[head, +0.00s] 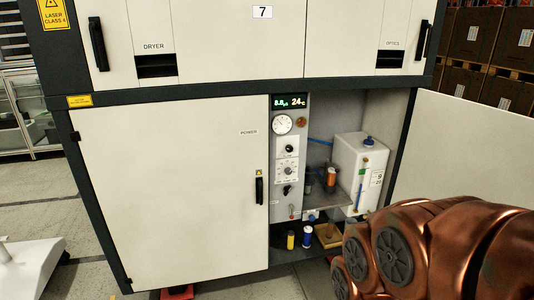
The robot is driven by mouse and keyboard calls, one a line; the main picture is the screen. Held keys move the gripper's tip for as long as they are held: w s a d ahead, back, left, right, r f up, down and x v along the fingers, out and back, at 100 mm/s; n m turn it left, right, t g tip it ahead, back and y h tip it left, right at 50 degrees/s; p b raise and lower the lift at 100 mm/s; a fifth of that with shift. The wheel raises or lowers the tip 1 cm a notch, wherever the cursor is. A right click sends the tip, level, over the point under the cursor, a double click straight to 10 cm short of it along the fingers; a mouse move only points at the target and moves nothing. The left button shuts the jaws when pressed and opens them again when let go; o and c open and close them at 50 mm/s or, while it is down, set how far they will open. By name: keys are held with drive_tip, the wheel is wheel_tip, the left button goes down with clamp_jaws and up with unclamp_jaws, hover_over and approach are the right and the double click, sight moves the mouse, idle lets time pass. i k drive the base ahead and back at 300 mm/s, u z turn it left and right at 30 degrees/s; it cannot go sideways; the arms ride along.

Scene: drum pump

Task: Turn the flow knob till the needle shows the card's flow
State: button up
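A round white gauge (282,124) with a needle sits on the grey control panel in the open cabinet bay. The needle's reading is too small to tell. Below it is a black knob (289,148) on a white plate, with a label too small to read. A second knob (288,170) with a marked scale lies under it, and a black handle-like control (287,189) lower still. I cannot tell by label which is the flow knob. A small printed label (376,177) is on the white tank; I cannot tell if it is the card. My gripper is out of view; my copper arm fills the lower right.
The white tank (361,160) stands right of the panel. The right door (466,150) is open; the left door (170,190) is shut.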

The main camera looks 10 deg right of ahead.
sight(289, 149)
drive_tip(key=u, duration=0.9)
drive_tip(key=i, duration=0.55)
drive_tip(key=z, duration=0.55)
